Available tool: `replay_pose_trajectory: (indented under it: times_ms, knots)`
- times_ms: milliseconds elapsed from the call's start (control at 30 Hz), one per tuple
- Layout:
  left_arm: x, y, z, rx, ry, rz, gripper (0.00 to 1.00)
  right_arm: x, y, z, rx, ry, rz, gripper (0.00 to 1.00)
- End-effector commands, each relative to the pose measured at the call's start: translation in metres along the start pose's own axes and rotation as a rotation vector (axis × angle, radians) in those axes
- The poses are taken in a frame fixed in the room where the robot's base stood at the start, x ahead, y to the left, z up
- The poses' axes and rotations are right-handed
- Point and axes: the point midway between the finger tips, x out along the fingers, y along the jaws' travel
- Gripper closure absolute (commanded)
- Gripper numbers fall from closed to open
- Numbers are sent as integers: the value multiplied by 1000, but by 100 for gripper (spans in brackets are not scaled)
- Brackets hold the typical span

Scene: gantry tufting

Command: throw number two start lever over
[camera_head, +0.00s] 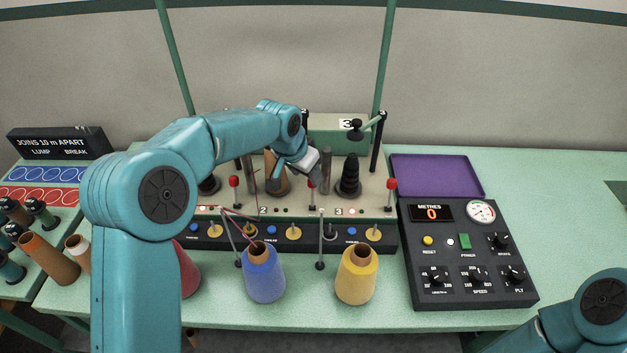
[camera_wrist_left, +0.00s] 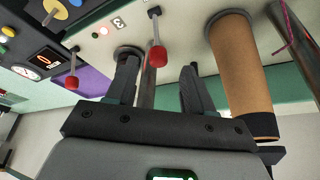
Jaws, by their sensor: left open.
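The number two start lever stands between the 2 and 3 labels on the tufting machine's front panel. In the wrist view its red knob (camera_wrist_left: 158,57) on a grey stem shows between the tips of my open left gripper (camera_wrist_left: 158,72), with space on both sides. Whether the knob is inside the jaws or just beyond cannot be told. In the head view the left gripper (camera_head: 308,170) is close behind and above this lever, whose knob (camera_head: 311,183) is partly hidden. My right gripper is out of view; only part of that arm shows at the lower right.
Another red-knobbed lever (camera_head: 391,184) stands right and one (camera_head: 234,181) left. A brown cone (camera_wrist_left: 238,65) is close beside the left gripper. Blue (camera_head: 264,278) and yellow (camera_head: 356,278) cones stand in front. A control box (camera_head: 465,290) lies right.

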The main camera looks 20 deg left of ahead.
Motion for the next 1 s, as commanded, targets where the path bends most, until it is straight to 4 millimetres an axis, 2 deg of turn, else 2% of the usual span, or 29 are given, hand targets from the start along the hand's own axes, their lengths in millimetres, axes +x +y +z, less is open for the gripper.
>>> replay_pose_trajectory:
  times_ms: [100, 200, 367, 533, 767, 900, 933, 1000]
  knots:
    - [28, 1, 0, 1, -6, 2, 48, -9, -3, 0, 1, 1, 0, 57]
    - [47, 0, -2, 0, -3, 1, 48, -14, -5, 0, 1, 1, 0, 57]
    - [70, 0, -3, 0, -1, 1, 48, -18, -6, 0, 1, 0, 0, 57]
    - [79, 0, -4, 0, 0, 0, 48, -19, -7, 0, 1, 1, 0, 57]
    - [80, -1, -4, 0, 0, 0, 48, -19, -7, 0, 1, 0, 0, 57]
    - [80, -1, -4, 0, 0, 0, 93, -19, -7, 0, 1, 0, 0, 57]
    - [80, -1, -4, 0, 0, 0, 100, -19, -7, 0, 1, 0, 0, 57]
    - [80, -1, -4, 0, 1, 0, 100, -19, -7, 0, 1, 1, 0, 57]
